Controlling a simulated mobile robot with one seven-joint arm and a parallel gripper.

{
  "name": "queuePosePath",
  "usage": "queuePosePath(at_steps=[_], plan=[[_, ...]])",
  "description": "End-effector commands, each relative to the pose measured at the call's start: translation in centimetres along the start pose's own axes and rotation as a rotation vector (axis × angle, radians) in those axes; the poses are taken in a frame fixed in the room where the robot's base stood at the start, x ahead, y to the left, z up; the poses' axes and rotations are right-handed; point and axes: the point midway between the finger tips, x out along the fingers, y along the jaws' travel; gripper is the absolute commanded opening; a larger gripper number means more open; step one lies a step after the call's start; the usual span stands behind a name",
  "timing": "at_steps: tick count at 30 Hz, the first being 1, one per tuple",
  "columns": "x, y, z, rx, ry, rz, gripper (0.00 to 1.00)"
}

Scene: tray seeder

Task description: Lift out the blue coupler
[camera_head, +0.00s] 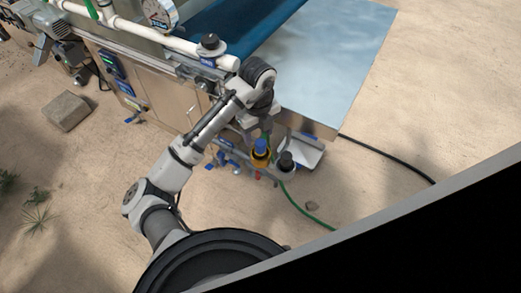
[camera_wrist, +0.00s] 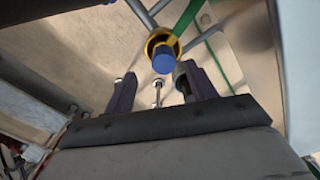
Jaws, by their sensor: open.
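The blue coupler (camera_head: 261,146) sits upright in a yellow-ringed holder (camera_head: 261,160) at the side of the machine. In the wrist view the blue coupler (camera_wrist: 164,60) shows just beyond the fingertips, roughly between them, with a yellow ring (camera_wrist: 160,38) around its far end. My gripper (camera_wrist: 158,80) is open and empty, its two dark fingers apart. In the head view my gripper (camera_head: 264,128) is just above and behind the coupler. I cannot tell whether a finger touches it.
A black-topped piece (camera_head: 286,160) stands in a pale holder right beside the coupler. A green hose (camera_head: 305,208) runs close by to the ground. Open sandy ground lies in front.

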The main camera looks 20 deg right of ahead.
Motion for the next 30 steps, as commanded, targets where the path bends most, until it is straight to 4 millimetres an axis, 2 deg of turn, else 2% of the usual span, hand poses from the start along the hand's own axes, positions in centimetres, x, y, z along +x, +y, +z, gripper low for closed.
queuePosePath(at_steps=[5,15,23,30], plan=[[1.2,-0.2,-0.2,0.000,0.003,-0.001,0.56],[5.1,-0.5,-0.3,-0.002,0.001,-0.001,0.56],[5.3,-0.5,-0.3,-0.001,-0.001,-0.001,0.56],[5.3,-0.5,-0.3,-0.001,-0.001,-0.001,0.25]])
